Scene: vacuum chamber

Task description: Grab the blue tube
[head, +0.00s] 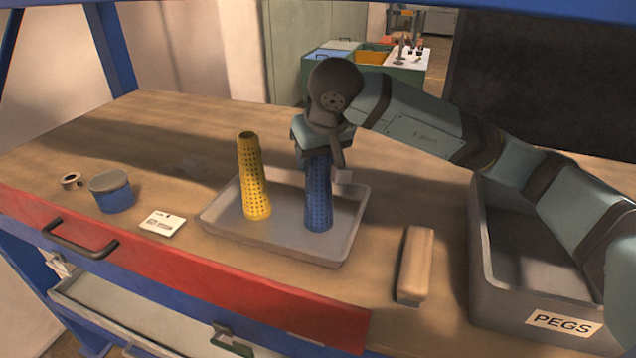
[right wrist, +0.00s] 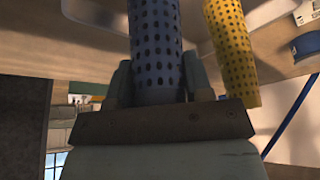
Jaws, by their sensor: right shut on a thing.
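The blue tube (head: 318,195) is a perforated, tapered tube standing upright in a shallow grey tray (head: 345,232). My right gripper (head: 319,155) is at its top end, shut on it from above. In the right wrist view the blue tube (right wrist: 156,50) sits between the two fingers of the right gripper (right wrist: 157,85). The gripper hides the tube's top. A yellow perforated tube (head: 254,180) stands to the left in the same tray, apart from the blue one. It also shows in the right wrist view (right wrist: 232,45). My left gripper is not in view.
A grey bin labelled PEGS (head: 482,262) stands at the right, under my right arm. A wooden block (head: 415,265) lies between tray and bin. The back left tabletop is clear.

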